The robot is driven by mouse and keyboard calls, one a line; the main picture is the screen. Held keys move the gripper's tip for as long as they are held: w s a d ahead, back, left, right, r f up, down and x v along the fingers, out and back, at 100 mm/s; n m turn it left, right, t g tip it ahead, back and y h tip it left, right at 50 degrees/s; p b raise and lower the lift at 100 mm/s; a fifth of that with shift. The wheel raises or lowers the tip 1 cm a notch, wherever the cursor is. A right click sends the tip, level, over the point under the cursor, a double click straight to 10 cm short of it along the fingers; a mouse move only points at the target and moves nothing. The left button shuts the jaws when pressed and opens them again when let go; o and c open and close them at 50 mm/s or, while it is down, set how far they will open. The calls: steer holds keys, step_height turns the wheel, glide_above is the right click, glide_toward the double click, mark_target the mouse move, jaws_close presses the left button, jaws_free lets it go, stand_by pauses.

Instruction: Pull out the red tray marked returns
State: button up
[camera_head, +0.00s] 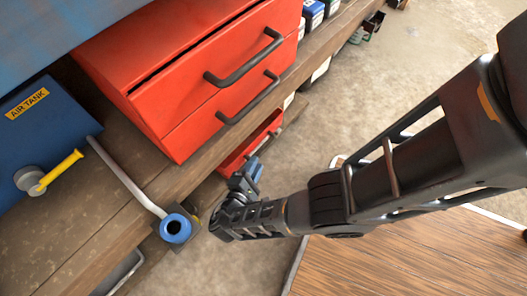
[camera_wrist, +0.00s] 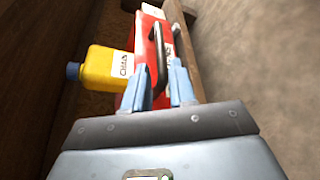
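The red tray (camera_head: 240,158) sits low under the workbench in the head view, partly hidden by the bench and my arm. In the wrist view the red tray (camera_wrist: 144,42) has a dark bar handle (camera_wrist: 158,45) on its front and a small white label beside it, whose lettering I cannot read. My gripper (camera_head: 247,175) is close to the tray's front below the bench edge. In the wrist view my gripper (camera_wrist: 161,64) has its two blue fingers apart, with the handle showing between them. I cannot tell whether a finger touches the handle.
A yellow bottle (camera_wrist: 105,68) with a blue cap stands left of the tray. Above, a red two-drawer cabinet (camera_head: 190,85) with dark handles stands on the wooden bench (camera_head: 90,225). A blue air tank (camera_head: 50,130) and pipe fitting are left.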

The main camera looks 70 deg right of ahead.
mark_target(262, 152)
steer(key=x, duration=0.7)
steer(key=shift+s+b, duration=0.1)
steer(key=shift+b, duration=0.25)
jaws_close()
steer(key=shift+a, duration=0.1)
